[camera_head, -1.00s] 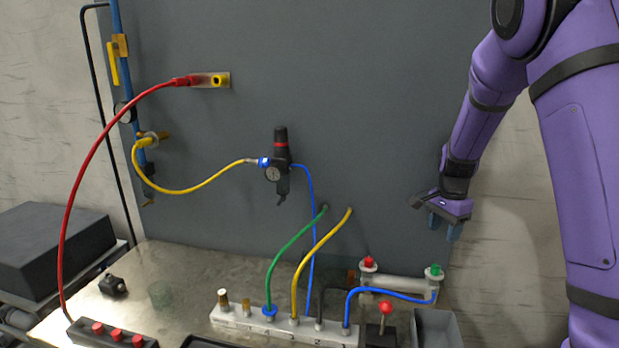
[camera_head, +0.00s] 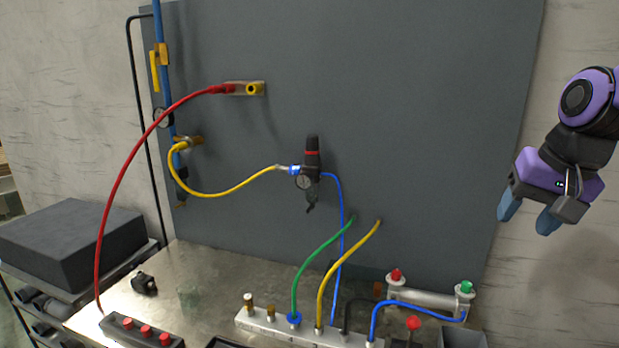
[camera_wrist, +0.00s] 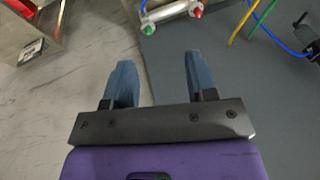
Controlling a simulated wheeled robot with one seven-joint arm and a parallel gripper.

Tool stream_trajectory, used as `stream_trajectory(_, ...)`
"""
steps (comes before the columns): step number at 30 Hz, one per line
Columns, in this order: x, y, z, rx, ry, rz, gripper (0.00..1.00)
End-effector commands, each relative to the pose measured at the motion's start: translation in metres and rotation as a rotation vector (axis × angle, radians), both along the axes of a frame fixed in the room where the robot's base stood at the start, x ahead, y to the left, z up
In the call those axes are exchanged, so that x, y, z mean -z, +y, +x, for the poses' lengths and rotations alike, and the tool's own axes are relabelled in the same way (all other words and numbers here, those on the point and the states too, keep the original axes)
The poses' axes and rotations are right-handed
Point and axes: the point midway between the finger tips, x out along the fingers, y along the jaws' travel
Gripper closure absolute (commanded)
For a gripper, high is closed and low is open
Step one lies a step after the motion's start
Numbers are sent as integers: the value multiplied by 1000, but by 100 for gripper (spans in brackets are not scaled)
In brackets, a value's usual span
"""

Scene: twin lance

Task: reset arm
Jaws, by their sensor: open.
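My gripper (camera_head: 527,212) hangs at the right of the head view, off the right edge of the grey panel. Its two blue fingers are apart with nothing between them. In the wrist view my gripper (camera_wrist: 155,75) also shows open and empty, one finger over the pale wall or floor and one over the grey panel.
The grey panel (camera_head: 430,110) carries a red hose (camera_head: 130,160), a yellow hose (camera_head: 225,192) and a regulator (camera_head: 312,165). On the metal bench (camera_head: 215,270) stand a manifold block (camera_head: 262,322) and a cylinder (camera_head: 428,297) with red and green fittings. A black box (camera_head: 75,240) lies left.

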Motion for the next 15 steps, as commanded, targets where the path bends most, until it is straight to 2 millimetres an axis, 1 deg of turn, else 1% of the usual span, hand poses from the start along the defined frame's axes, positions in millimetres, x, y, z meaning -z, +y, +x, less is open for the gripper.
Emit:
stream_trajectory(1, -6, 3, -14, -37, -27, -17, 48)
stream_trajectory(6, -15, 12, -57, -170, -95, -95, 48)
stream_trajectory(9, -17, 16, -79, -237, -130, -145, 48)
stream_trajectory(12, -17, 19, -96, -292, -157, -189, 48)
stream_trajectory(15, -17, 20, -107, -326, -174, -221, 48)
